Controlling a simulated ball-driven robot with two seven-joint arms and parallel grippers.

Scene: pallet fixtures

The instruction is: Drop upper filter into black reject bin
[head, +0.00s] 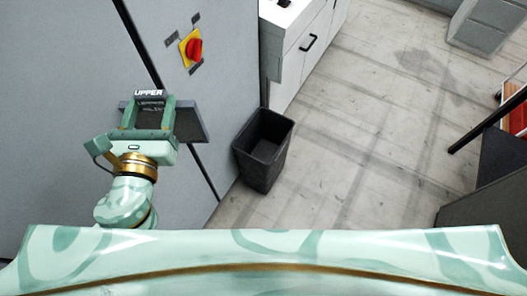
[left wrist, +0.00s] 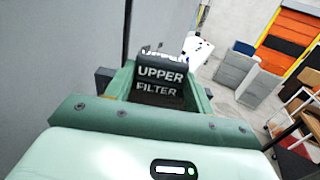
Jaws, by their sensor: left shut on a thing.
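The upper filter (head: 189,121) shows in the head view as a dark slab against the grey cabinet front, with a tab reading "UPPER" at its top. My left gripper (head: 149,112) is shut on it; in the left wrist view the black block reading "UPPER FILTER" (left wrist: 160,76) sits between the green fingers. Whether the slab still touches the cabinet is hard to tell. The black reject bin (head: 264,149) stands on the floor to the right of the gripper, open at the top, and looks empty. My right gripper is not in view.
The grey cabinet (head: 60,90) fills the left, with a red knob on a yellow plate (head: 191,48). A white drawer unit (head: 305,45) stands behind the bin. Open floor (head: 365,120) lies to the right. An orange shutter (left wrist: 291,40) shows in the left wrist view.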

